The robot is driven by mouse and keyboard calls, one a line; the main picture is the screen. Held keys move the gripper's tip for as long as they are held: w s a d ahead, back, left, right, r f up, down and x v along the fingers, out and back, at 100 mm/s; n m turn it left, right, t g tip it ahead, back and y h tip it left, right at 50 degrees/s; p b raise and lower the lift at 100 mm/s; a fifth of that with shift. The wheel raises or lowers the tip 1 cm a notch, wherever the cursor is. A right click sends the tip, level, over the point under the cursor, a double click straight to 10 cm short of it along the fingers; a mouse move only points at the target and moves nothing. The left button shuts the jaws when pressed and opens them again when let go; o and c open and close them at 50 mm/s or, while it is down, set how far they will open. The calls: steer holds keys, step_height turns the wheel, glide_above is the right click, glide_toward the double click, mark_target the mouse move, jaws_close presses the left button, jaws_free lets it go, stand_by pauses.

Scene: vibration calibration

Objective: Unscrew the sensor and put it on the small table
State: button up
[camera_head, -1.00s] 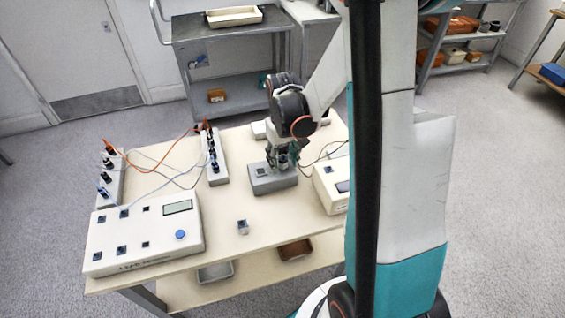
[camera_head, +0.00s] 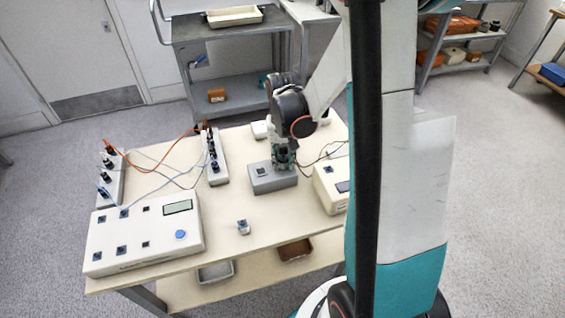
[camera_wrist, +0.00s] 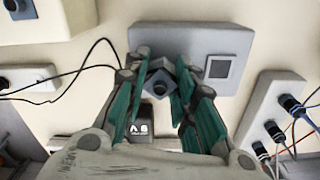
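The sensor appears to be a small blue-grey block with a round dark connector, which shows in the wrist view (camera_wrist: 160,86). It sits at the edge of a flat grey box (camera_head: 272,179), also seen in the wrist view (camera_wrist: 205,38). My gripper (camera_head: 283,160) is low over that box. In the wrist view my gripper (camera_wrist: 162,66) has its teal-padded fingers on either side of the block; I cannot tell whether both touch it. In the head view the fingers hide the block.
A small cube (camera_head: 243,227) lies on the tabletop (camera_head: 275,215). A white control unit (camera_head: 145,232) stands front left, connector strips (camera_head: 217,160) behind it, another white unit (camera_head: 331,184) at right. A grey cart (camera_head: 225,65) stands behind the table. Cables run beside the grey box.

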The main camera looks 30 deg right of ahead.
jaws_close()
steer(key=shift+n, duration=2.1)
steer(key=shift+n, duration=2)
steer(key=n, duration=0.3)
steer(key=shift+n, duration=0.4)
